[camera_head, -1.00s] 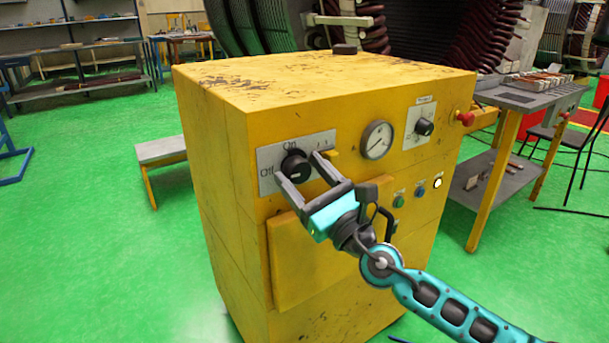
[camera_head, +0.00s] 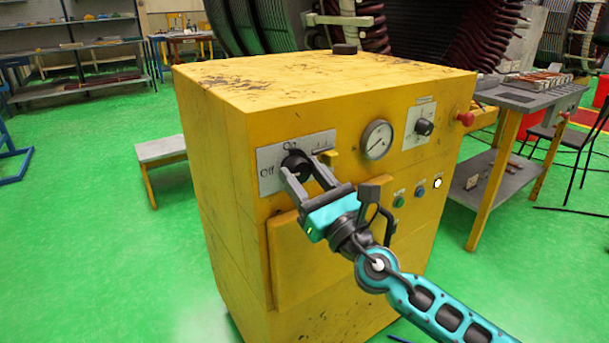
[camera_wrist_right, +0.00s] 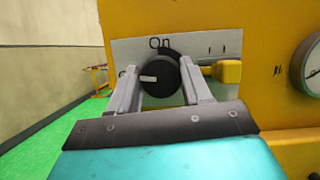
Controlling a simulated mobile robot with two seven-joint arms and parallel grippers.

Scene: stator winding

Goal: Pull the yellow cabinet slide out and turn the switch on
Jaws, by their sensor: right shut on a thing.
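The yellow cabinet (camera_head: 225,130) stands in the middle of the head view. On its front panel is the switch, a round black knob (camera_head: 296,160) between the "On" and "Off" labels. In the right wrist view the knob (camera_wrist_right: 159,78) has its white mark pointing left, and the left finger partly hides the "Off" label. The yellow slide (camera_head: 331,157) is just right of the knob; it also shows in the right wrist view (camera_wrist_right: 228,71). My right gripper (camera_head: 303,168) is shut on the knob, one finger on each side. My left gripper is out of view.
A gauge (camera_head: 377,140), a smaller knob (camera_head: 424,127) and a red button (camera_head: 465,118) are right of the switch. A black handle (camera_head: 388,225) is beside my right wrist. A grey table (camera_head: 520,98) stands at the right. Green floor is free at the left.

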